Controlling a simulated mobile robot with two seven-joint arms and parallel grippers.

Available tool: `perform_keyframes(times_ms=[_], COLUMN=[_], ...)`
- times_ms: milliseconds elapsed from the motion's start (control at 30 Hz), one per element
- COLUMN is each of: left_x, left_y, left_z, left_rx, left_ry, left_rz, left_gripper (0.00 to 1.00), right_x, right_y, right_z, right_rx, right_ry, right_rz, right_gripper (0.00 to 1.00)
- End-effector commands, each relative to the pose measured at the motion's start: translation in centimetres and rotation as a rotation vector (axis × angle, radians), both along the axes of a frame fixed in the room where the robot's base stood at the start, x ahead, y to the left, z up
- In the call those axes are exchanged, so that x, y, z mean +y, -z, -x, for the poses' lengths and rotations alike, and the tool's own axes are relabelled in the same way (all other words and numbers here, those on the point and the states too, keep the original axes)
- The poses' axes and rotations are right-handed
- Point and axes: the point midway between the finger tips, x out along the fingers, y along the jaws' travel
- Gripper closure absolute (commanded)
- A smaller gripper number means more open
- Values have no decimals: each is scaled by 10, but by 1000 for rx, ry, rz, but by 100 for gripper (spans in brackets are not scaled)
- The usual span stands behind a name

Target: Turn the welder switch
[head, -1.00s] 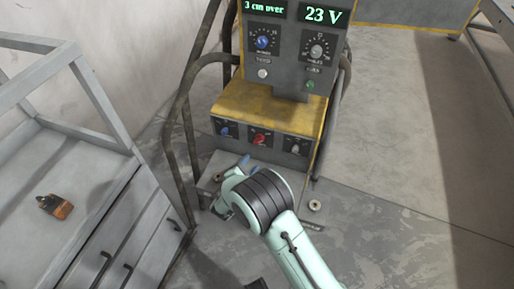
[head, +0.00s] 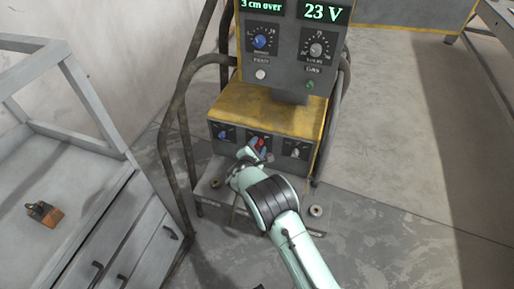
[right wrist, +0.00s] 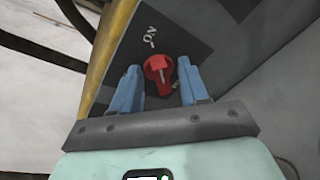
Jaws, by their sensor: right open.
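The welder (head: 262,106) stands at the centre of the head view, grey with yellow edges. Its red switch (head: 261,142) is the middle of three controls on the lower front panel, partly covered by my right gripper (head: 257,149). In the right wrist view the red knob (right wrist: 158,71) carries a pale pointer line and sits below an "ON" mark on a dark plate. My right gripper (right wrist: 160,80) is open, with one blue finger on each side of the knob. Contact between fingers and knob cannot be told. My left gripper is not in view.
A blue knob (head: 224,134) and a grey knob (head: 296,152) flank the switch closely. A grey drawer cabinet (head: 112,232) with an orange-black object (head: 44,213) stands at left. The floor at right is clear.

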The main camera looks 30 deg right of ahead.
Motion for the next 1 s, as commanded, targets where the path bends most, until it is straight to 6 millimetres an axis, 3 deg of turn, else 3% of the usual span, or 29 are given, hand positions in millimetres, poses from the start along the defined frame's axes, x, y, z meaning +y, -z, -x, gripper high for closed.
perform_keyframes(times_ms=[200,267,333,367,733,1000], left_x=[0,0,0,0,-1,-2], left_y=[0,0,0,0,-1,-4], left_z=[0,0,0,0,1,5], left_rx=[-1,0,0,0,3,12], left_ry=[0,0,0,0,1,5], left_rz=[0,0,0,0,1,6], left_gripper=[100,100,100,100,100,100], right_x=[0,0,0,0,1,4], right_y=[0,0,0,0,0,-1], right_z=[0,0,0,0,-1,-3], right_rx=[0,0,0,0,27,145], right_ry=[0,-1,-1,-1,0,-2], right_rz=[0,-1,-1,-1,22,124], right_gripper=[56,72,95,100,100,100])
